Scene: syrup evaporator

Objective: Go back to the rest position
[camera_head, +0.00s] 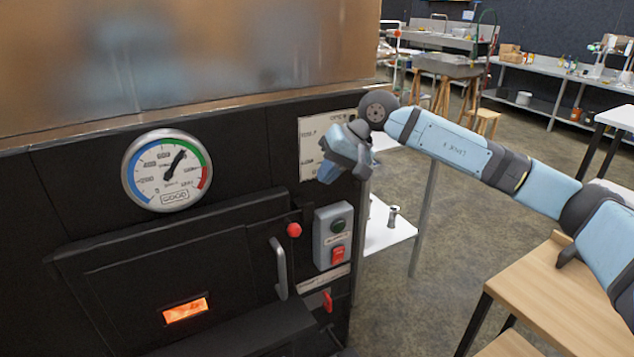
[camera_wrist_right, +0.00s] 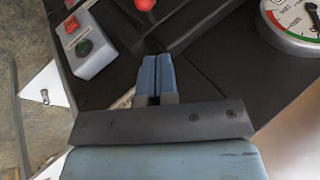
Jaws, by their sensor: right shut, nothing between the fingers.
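My right gripper (camera_head: 338,160) is in front of the dark evaporator front, by the white label plate (camera_head: 312,135), and covers part of it. In the right wrist view its two blue fingers (camera_wrist_right: 157,72) lie together, shut and empty. The gripper is above the grey switch box (camera_head: 333,237), which has a green button and a red switch. In the head view it looks clear of the box; whether it touches the panel I cannot tell. My right arm reaches in from the right. My left gripper is not in view.
A round gauge (camera_head: 167,170) sits left on the panel. Below are a firebox door with a handle (camera_head: 279,268), a red knob (camera_head: 294,230) and a red lever (camera_head: 327,301). A wooden table (camera_head: 570,300) stands at lower right under my arm. Open floor lies between.

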